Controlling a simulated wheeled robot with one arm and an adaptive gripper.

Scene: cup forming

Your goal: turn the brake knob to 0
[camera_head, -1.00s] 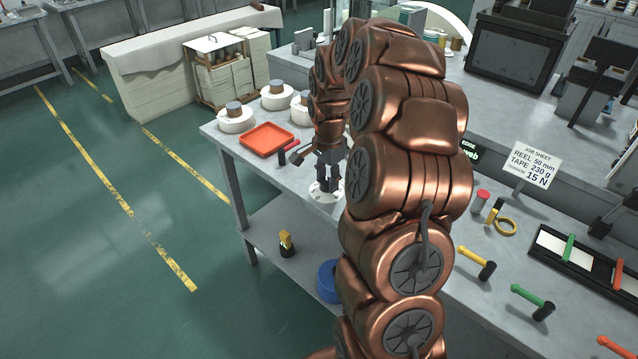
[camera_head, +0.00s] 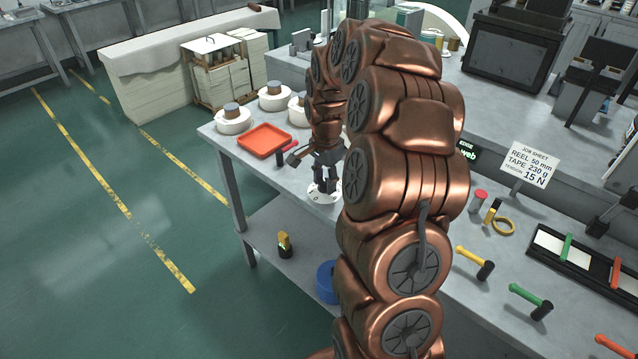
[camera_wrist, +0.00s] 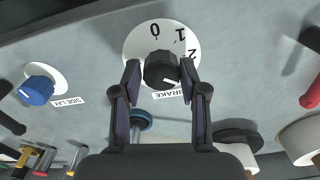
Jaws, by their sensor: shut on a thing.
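The brake knob (camera_wrist: 158,72) is black, on a white dial disc (camera_wrist: 134,42) with 0, 1 and 2 in the wrist view. Its white mark points to the lower right, on the side of the 2 and away from the 0. A "BRAKE" label (camera_wrist: 168,94) lies just below. My gripper (camera_wrist: 160,68) is shut on the knob, one finger on each side. In the head view my gripper (camera_head: 325,186) is down at the white disc (camera_head: 317,195) on the bench; the knob is hidden there.
A blue knob (camera_wrist: 38,91) with its own label is left of the brake dial. An orange tray (camera_head: 264,141) and white reels (camera_head: 233,121) lie behind my gripper. A red-handled tool (camera_wrist: 312,95) is at the wrist view's right edge.

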